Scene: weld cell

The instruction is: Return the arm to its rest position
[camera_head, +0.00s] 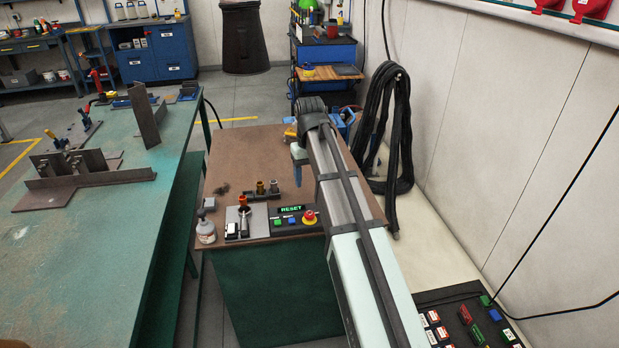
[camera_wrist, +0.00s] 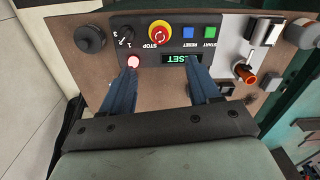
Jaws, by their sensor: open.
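My arm reaches out over the brown-topped cabinet (camera_head: 235,165) from the lower right in the head view. My gripper (camera_head: 296,168) hangs above the right part of that top; one blue finger shows and the arm hides the rest. In the wrist view my gripper (camera_wrist: 162,75) has its two blue fingers apart with nothing between them.
A switch unit with an orange-topped lever (camera_head: 243,201), a small bottle (camera_head: 206,228) and several fittings stand on the cabinet top. A green welding table (camera_head: 120,225) with metal plates is at left. Black hoses (camera_head: 390,140) hang on the right wall. A button box (camera_head: 465,318) is lower right.

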